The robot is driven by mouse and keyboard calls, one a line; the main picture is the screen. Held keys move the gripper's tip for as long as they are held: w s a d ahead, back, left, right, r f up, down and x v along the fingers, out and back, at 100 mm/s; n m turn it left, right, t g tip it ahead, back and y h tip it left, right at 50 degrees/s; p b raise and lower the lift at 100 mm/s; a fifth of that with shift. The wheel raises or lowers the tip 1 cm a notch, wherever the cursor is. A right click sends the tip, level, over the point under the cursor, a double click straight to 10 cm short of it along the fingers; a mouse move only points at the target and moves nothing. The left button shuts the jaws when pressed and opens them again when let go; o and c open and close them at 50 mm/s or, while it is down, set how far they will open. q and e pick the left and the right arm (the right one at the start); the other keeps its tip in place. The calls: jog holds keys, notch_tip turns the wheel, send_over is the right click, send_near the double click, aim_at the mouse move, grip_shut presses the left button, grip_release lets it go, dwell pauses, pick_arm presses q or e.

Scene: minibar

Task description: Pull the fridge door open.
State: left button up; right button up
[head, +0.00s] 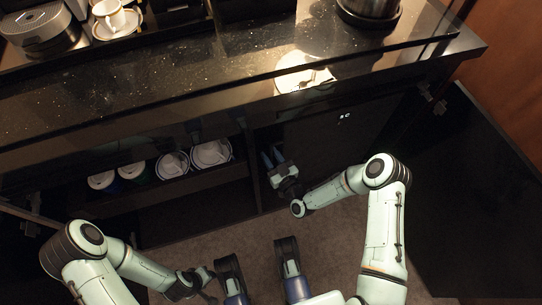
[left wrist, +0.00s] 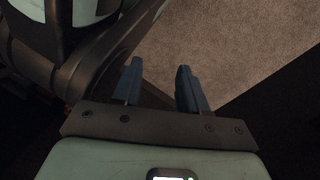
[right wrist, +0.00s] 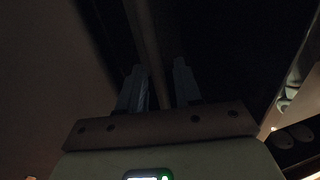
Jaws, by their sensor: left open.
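The fridge door (head: 335,140) is a dark panel under the counter, right of the open shelves, with small lit marks near its upper right. Whether it stands ajar is too dark to tell. My right gripper (head: 272,157) is at the door's left edge, fingers pointing up into a dark gap beside it. In the right wrist view, its fingers (right wrist: 158,82) are apart, with a brownish upright strip between or behind them; contact cannot be made out. My left gripper (head: 204,282) is low over the floor, away from the fridge. In the left wrist view, its fingers (left wrist: 158,82) are apart and empty.
A black panel (head: 460,200), seemingly an open cabinet door, stands at the right. Several cups and saucers sit on the shelf (head: 200,182) left of the fridge. The counter (head: 200,85) overhangs above.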

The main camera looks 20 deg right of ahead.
grip_shut()
jog(key=shift+s, duration=0.1)
